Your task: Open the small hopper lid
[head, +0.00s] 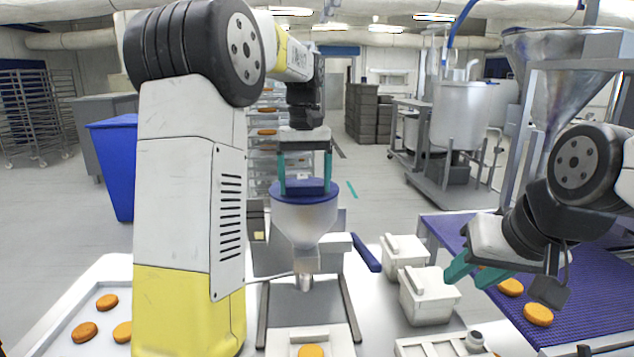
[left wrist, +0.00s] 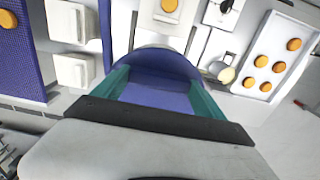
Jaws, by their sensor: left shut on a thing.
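The small hopper (head: 304,222) is a pale, cloudy funnel on a metal stand in the middle of the head view. Its round blue lid (head: 290,196) lies across the top and looks level. My left gripper (head: 305,184) points down over the lid, its teal fingers shut on the raised blue block on top. In the left wrist view the blue lid (left wrist: 155,62) shows between and beyond the fingers (left wrist: 158,95). The fingers and gripper body hide part of the lid. My right gripper (head: 472,276) is at the right, its teal fingers apart and empty.
White lidded tubs (head: 428,297) stand right of the hopper. A purple conveyor (head: 580,285) with orange patties (head: 538,314) runs at the right. A white tray (head: 68,325) with patties is at the lower left. A blue bin (head: 113,165) stands behind.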

